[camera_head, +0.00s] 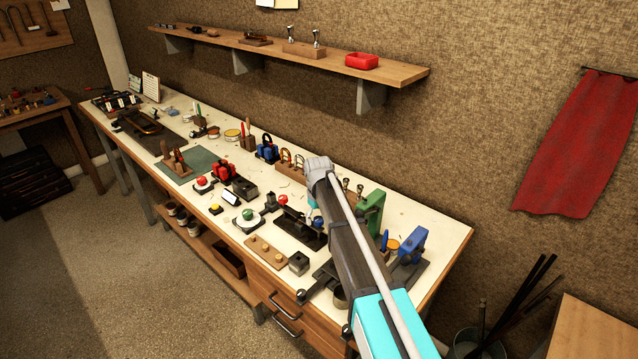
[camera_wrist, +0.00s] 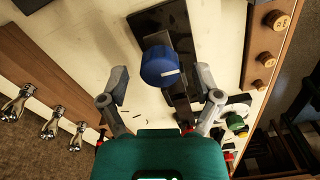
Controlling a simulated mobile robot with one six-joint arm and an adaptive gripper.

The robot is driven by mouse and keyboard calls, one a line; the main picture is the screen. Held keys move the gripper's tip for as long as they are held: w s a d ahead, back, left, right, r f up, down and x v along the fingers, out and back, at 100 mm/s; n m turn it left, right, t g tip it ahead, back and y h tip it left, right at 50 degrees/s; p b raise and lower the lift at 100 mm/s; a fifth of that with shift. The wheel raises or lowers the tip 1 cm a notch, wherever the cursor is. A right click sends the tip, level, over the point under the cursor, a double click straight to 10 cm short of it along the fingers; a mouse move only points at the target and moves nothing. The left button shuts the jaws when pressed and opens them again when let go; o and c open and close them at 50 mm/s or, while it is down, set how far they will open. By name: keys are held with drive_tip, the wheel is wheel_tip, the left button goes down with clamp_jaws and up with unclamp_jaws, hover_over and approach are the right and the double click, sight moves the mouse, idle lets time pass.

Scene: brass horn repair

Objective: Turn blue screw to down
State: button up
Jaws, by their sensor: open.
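The blue screw (camera_wrist: 159,66) shows in the wrist view as a round blue knob with a white line on its face. The line points to the right of the picture, tilted slightly up. The knob sits on a black fixture (camera_wrist: 174,18), which also shows on the bench in the head view (camera_head: 300,230). My gripper (camera_wrist: 161,76) is open. Its two grey fingers stand left and right of the knob, apart from it, with nothing held.
A wooden strip with round pegs (camera_head: 265,250) lies in front of the fixture. A green button (camera_head: 247,217) is to its left. Metal mouthpieces (camera_wrist: 50,130) stand at the left in the wrist view. A green device (camera_head: 370,210) and a blue device (camera_head: 412,245) stand to the right.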

sight(319, 218)
drive_tip(key=m, duration=0.5)
drive_tip(key=shift+m, duration=0.3)
drive_tip(key=m, duration=0.5)
drive_tip(key=shift+d, duration=0.1)
drive_tip(key=m, duration=1)
wheel_tip(319, 218, up, 14)
drive_tip(key=p, duration=1.3)
drive_tip(key=shift+p, duration=0.4)
drive_tip(key=shift+f, duration=0.1)
drive_tip(key=shift+s, duration=0.1)
idle(0.3)
